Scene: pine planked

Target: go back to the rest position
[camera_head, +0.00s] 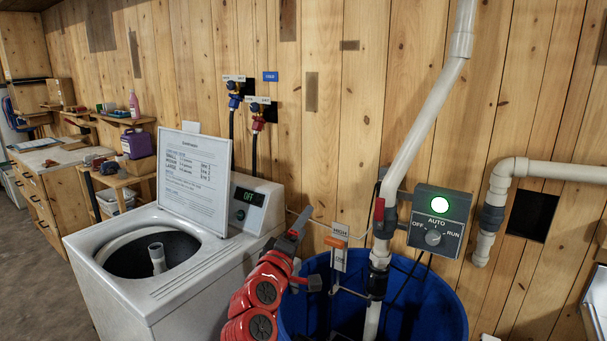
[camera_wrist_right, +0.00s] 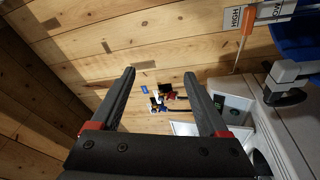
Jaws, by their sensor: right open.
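My right gripper (camera_head: 308,250) is on the end of the red arm, in front of the blue barrel's left rim and to the right of the washing machine. In the right wrist view my right gripper (camera_wrist_right: 160,75) has its two dark fingers wide apart, with nothing between them. The wood wall and the small taps show beyond the fingers. My left gripper and left arm do not show in either view.
The white washing machine (camera_head: 180,285) stands left, lid up, its display reading OFF. The blue barrel (camera_head: 430,310) holds a white pipe (camera_head: 430,100). A grey control box (camera_head: 440,221) with a lit green lamp is on the right. Shelves (camera_head: 115,180) stand far left.

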